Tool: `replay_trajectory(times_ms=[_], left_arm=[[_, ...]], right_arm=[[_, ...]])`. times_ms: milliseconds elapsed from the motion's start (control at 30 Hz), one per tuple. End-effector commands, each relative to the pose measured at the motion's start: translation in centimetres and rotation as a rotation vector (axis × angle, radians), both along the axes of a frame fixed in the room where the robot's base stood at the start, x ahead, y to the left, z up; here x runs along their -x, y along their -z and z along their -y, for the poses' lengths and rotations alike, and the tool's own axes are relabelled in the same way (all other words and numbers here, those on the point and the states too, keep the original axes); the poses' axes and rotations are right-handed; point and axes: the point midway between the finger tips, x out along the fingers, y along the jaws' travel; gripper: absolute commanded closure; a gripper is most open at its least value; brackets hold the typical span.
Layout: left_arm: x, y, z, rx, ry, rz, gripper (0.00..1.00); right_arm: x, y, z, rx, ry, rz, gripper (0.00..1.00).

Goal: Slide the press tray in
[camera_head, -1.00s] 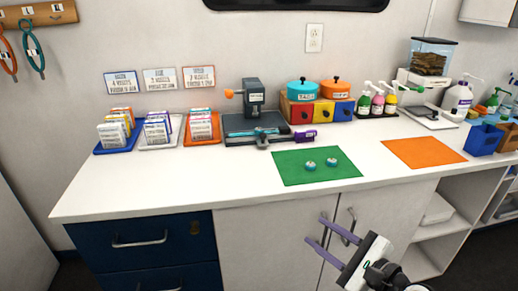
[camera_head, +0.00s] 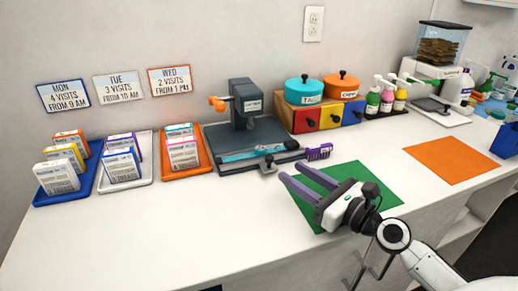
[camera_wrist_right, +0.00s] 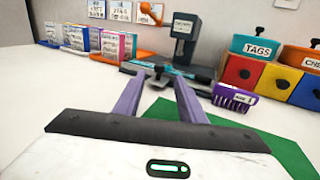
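The press (camera_head: 244,105) is a dark grey machine with an orange knob, standing at the back of the white counter; it also shows in the right wrist view (camera_wrist_right: 183,38). Its press tray (camera_head: 262,161), dark with a teal strip on it, lies at the front of the press base, with a small grey handle (camera_head: 268,166) pointing toward me. My right gripper (camera_head: 301,173) is open and empty, its purple fingers above the counter and the green mat's left edge, just in front of the handle. In the right wrist view the fingers point at the tray. My left gripper is not in view.
A purple comb (camera_head: 319,152) lies right of the tray, close to my right fingers. The green mat (camera_head: 350,175) is partly hidden by my gripper. Coloured drawers (camera_head: 330,117) stand behind. Blue, white and orange trays (camera_head: 187,163) hold cards at left. The front left counter is clear.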

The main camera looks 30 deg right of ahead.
Motion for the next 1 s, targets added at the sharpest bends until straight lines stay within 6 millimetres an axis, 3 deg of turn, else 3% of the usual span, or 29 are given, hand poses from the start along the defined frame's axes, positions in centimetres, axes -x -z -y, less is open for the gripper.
replay_trajectory(times_ms=[167,600,1000], left_arm=[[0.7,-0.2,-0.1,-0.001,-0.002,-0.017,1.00],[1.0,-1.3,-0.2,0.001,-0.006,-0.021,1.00],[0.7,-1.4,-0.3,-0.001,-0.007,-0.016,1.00]], right_arm=[[-1.7,-0.4,-0.2,0.001,0.000,0.002,0.63],[-8.7,-0.1,-1.4,0.002,0.000,0.003,0.63],[-10.1,0.0,-1.6,0.001,-0.001,0.001,0.63]])
